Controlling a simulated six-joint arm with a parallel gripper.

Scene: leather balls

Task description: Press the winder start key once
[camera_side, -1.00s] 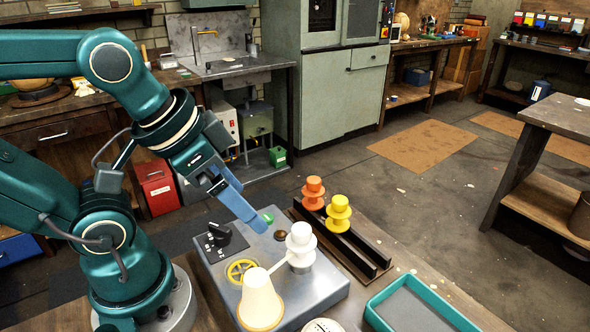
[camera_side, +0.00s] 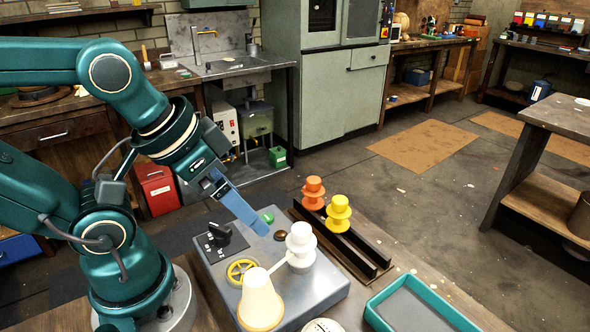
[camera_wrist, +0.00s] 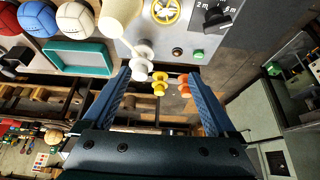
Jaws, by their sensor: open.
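The winder machine is a grey box (camera_side: 315,292) on the bench. A green key (camera_side: 267,217) sits on its top, near the far edge, with a dark brown button (camera_side: 281,235) close by. In the wrist view the green key (camera_wrist: 198,54) lies just past the right fingertip, and the brown button (camera_wrist: 177,52) is left of it. My gripper (camera_side: 261,231) hangs over the box top close to both; I cannot tell whether it touches. In the wrist view my gripper (camera_wrist: 158,76) has its blue fingers wide apart with nothing held.
The box also carries a black knob (camera_side: 220,233), a yellow handwheel (camera_side: 241,270), a white spool (camera_side: 301,240) and a cream cone (camera_side: 260,300). Orange (camera_side: 313,191) and yellow (camera_side: 338,212) spools stand on a dark rail. A teal tray (camera_side: 372,312) lies at front right.

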